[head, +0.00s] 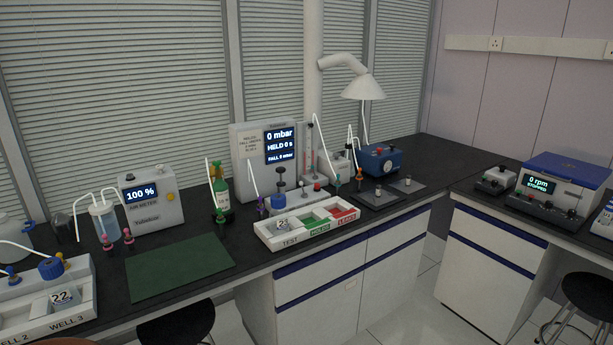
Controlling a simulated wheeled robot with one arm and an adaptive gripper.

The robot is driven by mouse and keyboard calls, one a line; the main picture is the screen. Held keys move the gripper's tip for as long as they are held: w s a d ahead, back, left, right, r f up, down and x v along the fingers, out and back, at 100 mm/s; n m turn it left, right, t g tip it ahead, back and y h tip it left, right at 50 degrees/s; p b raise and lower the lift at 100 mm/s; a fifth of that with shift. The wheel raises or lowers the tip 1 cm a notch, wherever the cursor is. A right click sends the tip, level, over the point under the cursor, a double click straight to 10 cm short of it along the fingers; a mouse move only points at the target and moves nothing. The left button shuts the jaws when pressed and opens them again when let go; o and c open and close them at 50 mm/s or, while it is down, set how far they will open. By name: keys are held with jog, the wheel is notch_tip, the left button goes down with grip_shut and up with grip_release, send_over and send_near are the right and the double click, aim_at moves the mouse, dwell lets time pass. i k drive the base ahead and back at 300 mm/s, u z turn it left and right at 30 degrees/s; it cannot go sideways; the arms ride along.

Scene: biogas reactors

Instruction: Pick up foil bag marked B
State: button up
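I cannot make out a foil bag marked B in the head view. A small pale item (282,224) lies in the TEST compartment of a white tray (292,240); its marking is too small to read, and I cannot tell whether it is a bag. The tray's green middle compartment is labelled HOLDS and its red right one LEAKS; I see nothing in either. A pressure tester (253,155) behind the tray reads 0 mbar and HELD 0 s. My gripper is not in view.
A bare green mat (178,265) lies left of the tray. A white rack (45,300) labelled WELL 2 and WELL 3 stands at lower left. A meter (152,198) reads 100 %. A white hood (362,88) hangs above the bench. Stools (585,297) stand below.

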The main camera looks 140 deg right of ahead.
aim_at(377, 197)
jog(key=u, duration=0.8)
jog(key=k, duration=1.05)
jog(key=u, duration=1.5)
jog(key=i, duration=0.75)
jog(key=u, duration=1.7)
jog(key=i, duration=1.45)
jog(key=u, duration=1.45)
jog(key=i, duration=1.65)
jog(key=u, duration=1.85)
jog(key=i, duration=1.05)
jog(key=u, duration=1.2)
jog(key=i, duration=0.2)
jog(key=u, duration=0.05)
